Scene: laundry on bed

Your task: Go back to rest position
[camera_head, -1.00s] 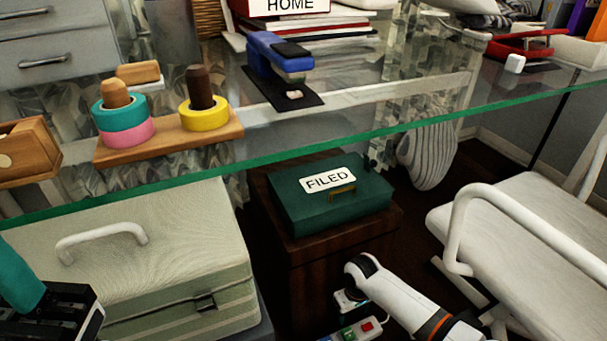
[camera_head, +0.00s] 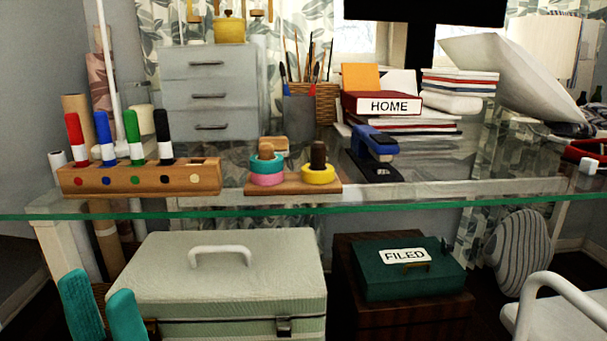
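My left gripper (camera_head: 98,290) shows at the lower left edge of the head view. Its two teal fingers point up and stand apart with nothing visible between them, in front of the left end of the pale green case (camera_head: 230,272). The rest of the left arm is below the picture. My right gripper is not in view.
A glass desk (camera_head: 400,203) crosses the view. Below are a green "FILED" box (camera_head: 408,272) on a dark cabinet (camera_head: 350,290) and a white-armed chair (camera_head: 555,320).

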